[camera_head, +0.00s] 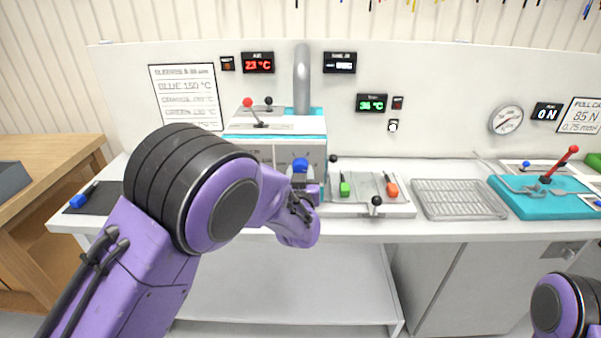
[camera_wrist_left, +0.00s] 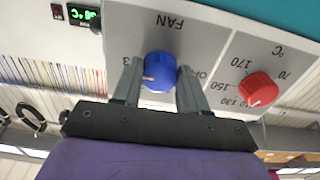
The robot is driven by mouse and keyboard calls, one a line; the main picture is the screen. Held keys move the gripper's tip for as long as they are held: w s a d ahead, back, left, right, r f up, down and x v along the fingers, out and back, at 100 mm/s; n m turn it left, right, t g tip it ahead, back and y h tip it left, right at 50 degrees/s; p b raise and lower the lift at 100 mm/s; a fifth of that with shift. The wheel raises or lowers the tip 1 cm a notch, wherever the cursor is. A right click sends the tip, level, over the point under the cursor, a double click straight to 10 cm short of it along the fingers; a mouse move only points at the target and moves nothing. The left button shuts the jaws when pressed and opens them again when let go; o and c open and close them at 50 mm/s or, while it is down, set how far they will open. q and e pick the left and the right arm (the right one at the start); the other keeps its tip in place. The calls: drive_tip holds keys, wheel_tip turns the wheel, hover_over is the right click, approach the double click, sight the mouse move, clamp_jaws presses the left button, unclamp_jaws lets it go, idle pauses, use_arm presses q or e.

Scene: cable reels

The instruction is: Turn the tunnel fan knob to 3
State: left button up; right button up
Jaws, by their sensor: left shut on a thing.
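The blue fan knob (camera_wrist_left: 159,72) sits on a grey panel (camera_wrist_left: 140,22) marked FAN, shown upside down in the left wrist view. Its small white pointer mark faces left, towards the side where a 3 is printed; part of an OFF label shows on the right. My left gripper (camera_wrist_left: 159,88) is shut on the knob, one finger on each side. In the head view the blue knob (camera_head: 300,165) shows on the front of the tunnel machine (camera_head: 276,125), just above my left gripper (camera_head: 304,196). My right gripper is out of frame; only part of that arm shows at the lower right.
A red temperature knob (camera_wrist_left: 258,89) sits beside the fan knob. Green (camera_head: 345,188) and orange (camera_head: 391,188) handled tools lie right of the machine. A wire tray (camera_head: 458,199) and a teal press (camera_head: 545,193) with a red lever stand further right.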

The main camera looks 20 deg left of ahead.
sight(300, 156)
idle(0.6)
use_arm(q)
drive_tip(key=o, duration=1.1)
drive_tip(key=shift+c, duration=0.2)
wheel_tip(300, 156, up, 3)
drive_tip(key=shift+w+r, duration=0.1)
drive_tip(key=s+d+r+p, duration=0.1)
drive_tip(key=s+d+r, duration=0.2)
drive_tip(key=s+r, duration=0.6)
drive_tip(key=v, duration=0.4)
drive_tip(key=shift+s+a+r+p, duration=0.15)
drive_tip(key=shift+s+r+p, duration=0.15)
drive_tip(key=shift+s+r, duration=0.1)
